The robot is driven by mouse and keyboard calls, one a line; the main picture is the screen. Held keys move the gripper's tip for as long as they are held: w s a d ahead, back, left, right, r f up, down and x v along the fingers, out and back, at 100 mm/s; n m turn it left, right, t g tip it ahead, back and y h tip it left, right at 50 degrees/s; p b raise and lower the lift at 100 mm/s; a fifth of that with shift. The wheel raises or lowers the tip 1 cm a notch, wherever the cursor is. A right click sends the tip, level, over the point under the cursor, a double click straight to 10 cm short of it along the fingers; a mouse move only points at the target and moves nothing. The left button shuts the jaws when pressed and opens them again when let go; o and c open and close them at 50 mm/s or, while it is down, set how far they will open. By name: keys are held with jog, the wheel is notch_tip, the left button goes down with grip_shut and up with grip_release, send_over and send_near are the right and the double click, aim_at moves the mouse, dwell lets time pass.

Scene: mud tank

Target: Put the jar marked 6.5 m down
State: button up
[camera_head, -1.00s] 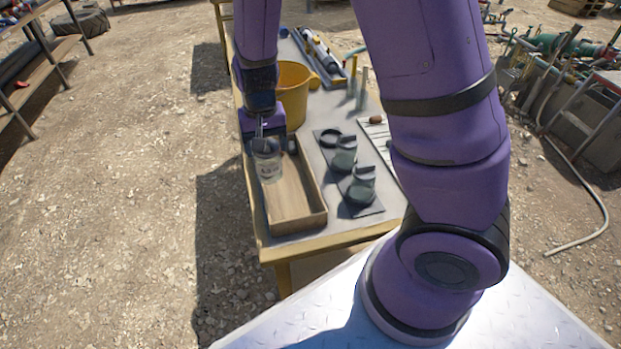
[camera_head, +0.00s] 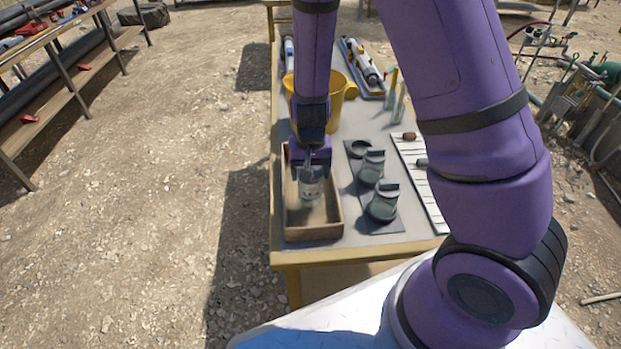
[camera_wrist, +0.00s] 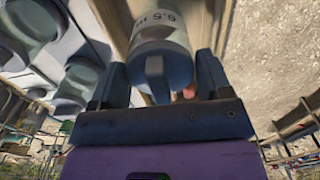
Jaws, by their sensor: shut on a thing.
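The jar marked 6.5 m (camera_head: 311,192) is clear with a pale label and a dark lid. My gripper (camera_head: 311,168) is shut on its lid and holds it upright within the outline of the wooden tray (camera_head: 314,234). I cannot tell whether its base touches the tray floor. In the wrist view, the jar (camera_wrist: 160,30) shows its "6.5 m" label, upside down, and its lid sits between the fingers of my gripper (camera_wrist: 160,80).
A white marked board (camera_head: 425,190) lies further right. The tray's front part is clear.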

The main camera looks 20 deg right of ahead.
jog(key=shift+f, duration=1.45)
jog(key=shift+f, duration=0.1)
jog(key=o, duration=1.4)
jog(key=shift+o, duration=0.2)
